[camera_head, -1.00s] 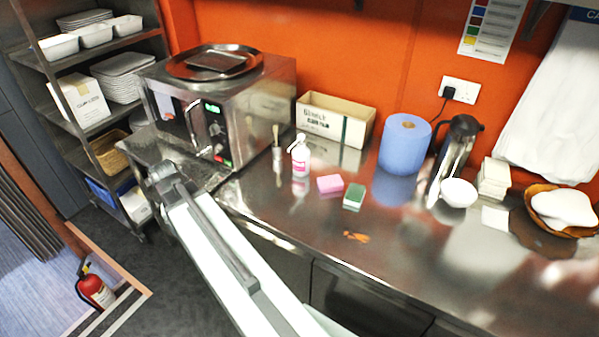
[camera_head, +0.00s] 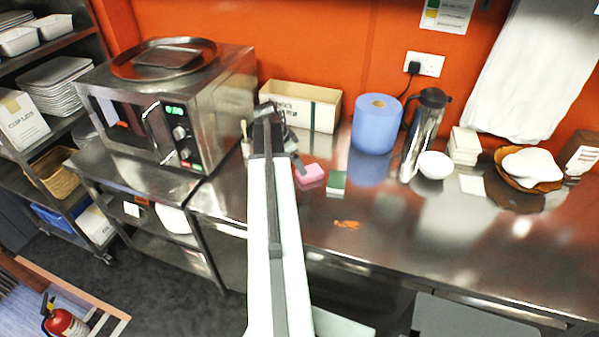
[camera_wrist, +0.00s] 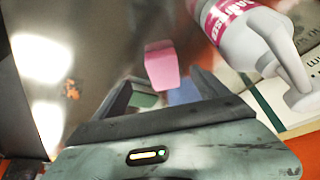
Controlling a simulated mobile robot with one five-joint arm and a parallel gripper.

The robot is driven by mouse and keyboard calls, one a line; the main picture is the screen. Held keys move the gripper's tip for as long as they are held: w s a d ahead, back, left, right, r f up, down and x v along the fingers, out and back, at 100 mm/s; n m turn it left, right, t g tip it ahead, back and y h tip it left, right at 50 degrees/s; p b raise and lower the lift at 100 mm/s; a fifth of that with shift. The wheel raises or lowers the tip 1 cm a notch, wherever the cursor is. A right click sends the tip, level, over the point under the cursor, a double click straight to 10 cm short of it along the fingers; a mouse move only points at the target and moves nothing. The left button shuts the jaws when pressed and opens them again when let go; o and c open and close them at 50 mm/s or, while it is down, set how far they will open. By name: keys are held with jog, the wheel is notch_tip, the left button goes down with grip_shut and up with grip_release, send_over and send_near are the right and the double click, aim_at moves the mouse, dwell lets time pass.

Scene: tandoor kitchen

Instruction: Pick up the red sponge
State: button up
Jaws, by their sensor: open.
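The red sponge, pinkish in these pictures, lies on the steel counter in the head view (camera_head: 309,174). It also shows in the wrist view (camera_wrist: 162,66), ahead of and between my fingertips. A green sponge (camera_head: 337,183) lies just right of it, and also appears in the wrist view (camera_wrist: 145,99), partly hidden by a finger. My gripper (camera_wrist: 162,78) is open and empty, its two dark fingers spread. In the head view the end of my arm is beside the sponge, on its left; the gap between them is unclear.
A cardboard box (camera_head: 300,105), blue paper roll (camera_head: 377,125) and steel flask (camera_head: 424,135) stand behind. The front counter is mostly clear.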

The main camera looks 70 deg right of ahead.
aim_at(299, 175)
jog(key=b+x, duration=0.2)
jog(key=x, duration=0.1)
jog(key=shift+d+b, duration=0.1)
jog(key=shift+b, duration=0.25)
jog(key=shift+s+r, duration=0.1)
jog(key=b+x, duration=0.4)
jog(key=x, duration=0.1)
jog(key=shift+d+b, duration=0.25)
jog(key=shift+b, duration=0.15)
jog(key=c, duration=1.6)
jog(key=shift+o, duration=0.2)
jog(key=shift+r+p, duration=0.2)
jog(key=shift+p, duration=0.15)
